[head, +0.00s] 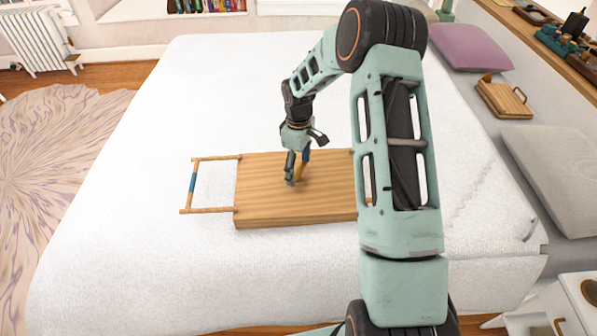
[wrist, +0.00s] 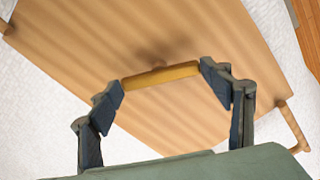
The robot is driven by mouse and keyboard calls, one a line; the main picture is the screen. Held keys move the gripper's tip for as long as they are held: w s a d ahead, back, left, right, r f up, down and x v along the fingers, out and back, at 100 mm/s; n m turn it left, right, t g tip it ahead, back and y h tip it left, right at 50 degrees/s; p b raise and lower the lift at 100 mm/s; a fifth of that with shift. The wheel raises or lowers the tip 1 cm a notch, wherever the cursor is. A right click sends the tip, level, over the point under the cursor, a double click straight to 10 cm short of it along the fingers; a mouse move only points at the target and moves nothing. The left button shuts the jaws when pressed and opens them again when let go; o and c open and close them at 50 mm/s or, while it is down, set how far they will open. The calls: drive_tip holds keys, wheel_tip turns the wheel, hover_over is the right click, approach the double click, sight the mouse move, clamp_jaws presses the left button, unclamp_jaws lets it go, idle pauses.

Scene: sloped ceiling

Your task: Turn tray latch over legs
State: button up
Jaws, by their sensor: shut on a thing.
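The wooden tray (head: 262,190) lies flat on the white bed, with a wooden leg frame (head: 212,210) stretched out flat past its left edge; one bar of it has a blue band. Only a sliver of the other leg frame shows behind my arm at the right; part of a frame shows in the wrist view (wrist: 292,125). The latch, a short yellow-brown bar (wrist: 160,76), sits near the middle of the tray's face. My gripper (head: 297,170) points down over it. In the wrist view its fingers (wrist: 162,84) are at the two ends of the latch, shut on it.
The bed (head: 130,200) is clear around the tray. A second wooden tray-like piece (head: 503,100) lies at the upper right, between a purple cushion (head: 470,47) and a grey cushion (head: 555,175). My arm hides the tray's right side in the head view.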

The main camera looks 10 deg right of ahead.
sight(298, 171)
drive_tip(key=m+b, duration=0.3)
drive_tip(key=m, duration=0.3)
drive_tip(key=shift+f, duration=0.1)
drive_tip(key=m+b, duration=0.2)
drive_tip(key=m, duration=0.3)
drive_tip(key=shift+m, duration=0.4)
idle(0.3)
drive_tip(key=o, duration=1.2)
drive_tip(key=shift+c, duration=0.2)
wheel_tip(298, 171, up, 12)
